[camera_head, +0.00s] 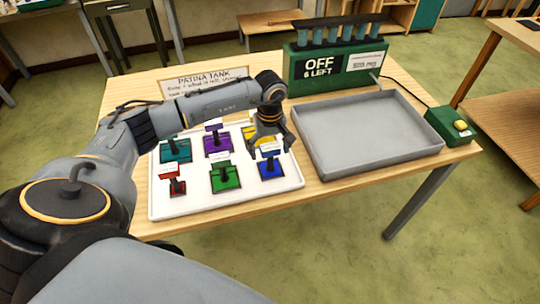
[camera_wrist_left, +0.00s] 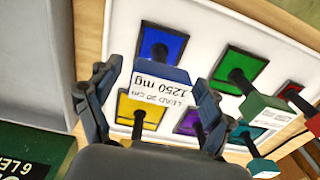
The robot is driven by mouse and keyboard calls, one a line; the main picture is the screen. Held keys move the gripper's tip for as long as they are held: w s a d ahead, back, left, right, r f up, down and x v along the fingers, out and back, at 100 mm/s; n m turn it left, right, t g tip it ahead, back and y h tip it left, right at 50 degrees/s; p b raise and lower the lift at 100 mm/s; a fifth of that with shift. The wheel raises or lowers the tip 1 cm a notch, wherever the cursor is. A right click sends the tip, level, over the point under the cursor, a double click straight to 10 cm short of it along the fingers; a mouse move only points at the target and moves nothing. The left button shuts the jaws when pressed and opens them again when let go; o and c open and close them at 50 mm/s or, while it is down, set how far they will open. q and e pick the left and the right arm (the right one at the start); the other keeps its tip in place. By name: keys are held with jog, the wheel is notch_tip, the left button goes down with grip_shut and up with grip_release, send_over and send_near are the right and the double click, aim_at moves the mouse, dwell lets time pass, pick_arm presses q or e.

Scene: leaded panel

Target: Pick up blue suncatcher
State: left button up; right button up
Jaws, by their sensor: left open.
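The blue suncatcher (camera_head: 271,168) is a dark-framed blue square with an upright stem and a white tag. It lies at the front right of the white tray (camera_head: 203,207). In the left wrist view the blue suncatcher (camera_wrist_left: 153,38) is at top centre, its tag reading "1250 mg". My left gripper (camera_head: 271,143) points down just above and behind it, near the yellow suncatcher. In the left wrist view my left gripper (camera_wrist_left: 155,79) is open, with a finger on each side of the tag. Contact cannot be told. My right gripper is not in view.
Purple (camera_head: 217,142), green (camera_head: 225,177), yellow (camera_head: 250,131), teal (camera_head: 175,150) and red (camera_head: 173,187) suncatchers share the tray closely. An empty grey basin (camera_head: 365,135) stands to the right, before a green box (camera_head: 338,66) reading "OFF 6 LEFT". A sign (camera_head: 200,75) stands behind.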

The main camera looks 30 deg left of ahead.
pick_arm(q)
jog(key=shift+f, duration=0.4)
jog(key=c, duration=1.4)
jog(key=shift+r, duration=0.1)
